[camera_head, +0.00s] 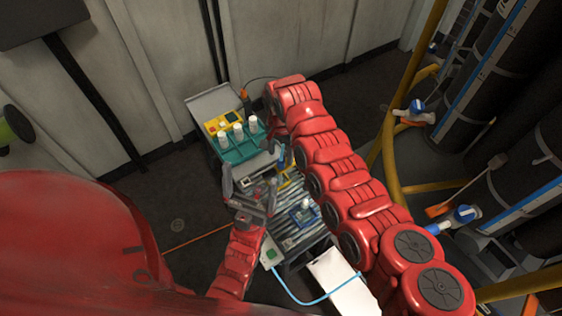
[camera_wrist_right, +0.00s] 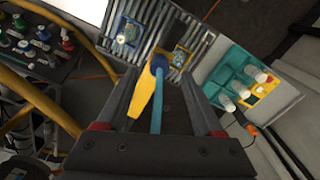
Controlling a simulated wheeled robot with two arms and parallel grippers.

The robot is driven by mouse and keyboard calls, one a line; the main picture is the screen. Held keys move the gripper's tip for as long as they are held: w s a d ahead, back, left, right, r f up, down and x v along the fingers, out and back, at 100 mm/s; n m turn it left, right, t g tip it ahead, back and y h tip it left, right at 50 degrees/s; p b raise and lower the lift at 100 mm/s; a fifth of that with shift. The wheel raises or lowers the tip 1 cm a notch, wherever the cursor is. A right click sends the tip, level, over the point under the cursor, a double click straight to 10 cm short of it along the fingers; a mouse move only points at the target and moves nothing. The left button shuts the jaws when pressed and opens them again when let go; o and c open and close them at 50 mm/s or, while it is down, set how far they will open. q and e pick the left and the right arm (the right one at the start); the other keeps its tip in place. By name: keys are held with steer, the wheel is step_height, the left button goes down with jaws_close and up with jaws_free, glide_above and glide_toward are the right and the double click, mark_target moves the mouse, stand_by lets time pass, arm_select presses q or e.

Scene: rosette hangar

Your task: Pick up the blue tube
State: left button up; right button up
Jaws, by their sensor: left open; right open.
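In the right wrist view, the blue tube (camera_wrist_right: 158,98) is a thin blue rod with a rounder top end. It lies between the two fingers of my right gripper (camera_wrist_right: 159,80), with gaps on both sides. The gripper is open. A yellow tool-like piece (camera_wrist_right: 141,100) lies right beside the tube, toward the left finger. In the head view, a small blue piece (camera_head: 281,157), likely the tube, shows beside my right arm, which hides the right gripper. My left gripper (camera_head: 250,190) is open and empty over the left side of the slatted grey surface.
A teal rack (camera_head: 240,150) with white-capped bottles and a yellow tray (camera_head: 222,122) stand at the back of the bench. A blue square fixture (camera_head: 304,214) sits on the slats. Yellow pipes (camera_head: 390,160) and dark cylinders stand right. A blue cable (camera_head: 300,298) hangs at the front.

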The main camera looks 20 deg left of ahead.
steer(key=shift+f, duration=1.35)
jaws_close()
